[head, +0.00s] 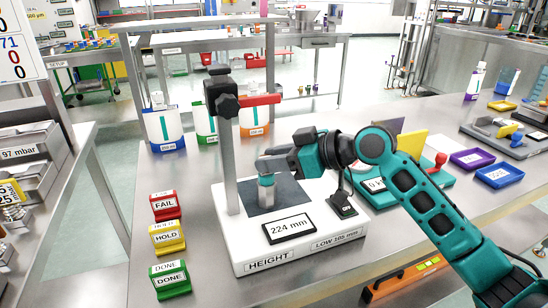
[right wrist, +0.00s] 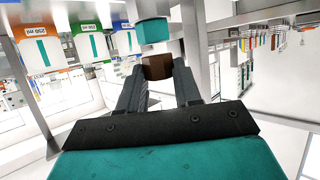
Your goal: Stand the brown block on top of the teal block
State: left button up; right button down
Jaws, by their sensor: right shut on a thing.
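The teal block (head: 266,181) stands upright on the grey plate of the white height gauge, above a grey lower part. In the right wrist view, which is upside down, the teal block (right wrist: 153,32) shows just beyond the brown block. My right gripper (head: 268,166) reaches in from the right, level with the teal block's top. It is shut on the brown block (right wrist: 158,67), which sits between the fingertips. In the head view the fingers hide the brown block. I cannot tell whether the two blocks touch. My left gripper is not in view.
The gauge's post (head: 230,160) and red arm (head: 260,100) stand just behind and left of my gripper. FAIL, HOLD and DONE blocks (head: 167,237) stand at left. White labelled containers (head: 165,130) are behind. Coloured trays (head: 497,175) lie at right.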

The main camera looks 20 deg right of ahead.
jog(key=shift+f, duration=0.1)
jog(key=shift+f+b, duration=0.35)
jog(key=shift+f, duration=0.15)
dwell(0.3)
jog(key=c, duration=1.1)
grip_release()
jog(key=shift+c, duration=0.2)
jog(key=o, duration=0.4)
jog(key=shift+o, duration=0.2)
